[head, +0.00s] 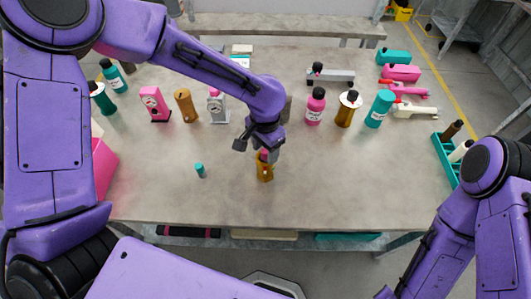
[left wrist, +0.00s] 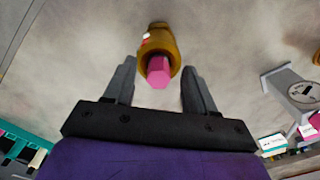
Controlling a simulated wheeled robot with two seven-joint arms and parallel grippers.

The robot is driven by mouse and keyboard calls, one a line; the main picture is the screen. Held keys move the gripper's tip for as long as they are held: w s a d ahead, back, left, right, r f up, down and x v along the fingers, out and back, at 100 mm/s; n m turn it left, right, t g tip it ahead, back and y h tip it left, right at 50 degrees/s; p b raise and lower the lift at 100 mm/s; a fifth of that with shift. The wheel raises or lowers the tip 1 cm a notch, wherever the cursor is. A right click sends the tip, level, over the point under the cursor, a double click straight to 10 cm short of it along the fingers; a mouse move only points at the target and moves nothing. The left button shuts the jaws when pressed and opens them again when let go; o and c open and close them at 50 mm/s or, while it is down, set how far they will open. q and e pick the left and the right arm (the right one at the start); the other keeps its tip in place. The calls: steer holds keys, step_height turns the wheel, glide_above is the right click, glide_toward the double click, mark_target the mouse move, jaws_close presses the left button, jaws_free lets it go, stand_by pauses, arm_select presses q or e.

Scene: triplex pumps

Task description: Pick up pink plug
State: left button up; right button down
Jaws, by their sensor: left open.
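The pink plug (left wrist: 158,72) is a small pink hexagonal piece at the end of an ochre cylindrical part (left wrist: 162,46). In the head view the ochre part (head: 265,173) stands on the table, and the pink plug (head: 264,155) shows at its top, partly covered by the gripper. My left gripper (head: 262,154) is just above it, pointing down. In the left wrist view its two open fingers (left wrist: 158,85) stand on either side of the plug, with a gap on each side. My right gripper is out of view.
A small teal plug (head: 200,170) stands on the table left of the gripper. Bottles and tools stand along the back and sides, including a pink bottle (head: 315,106) and a teal bottle (head: 379,109). A teal rack (head: 440,150) is at the right edge. The front of the table (head: 330,200) is clear.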

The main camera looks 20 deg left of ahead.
arm_select(q)
steer(key=shift+f, duration=0.35)
steer(key=shift+s, duration=0.1)
jaws_close()
steer(key=shift+r, duration=0.1)
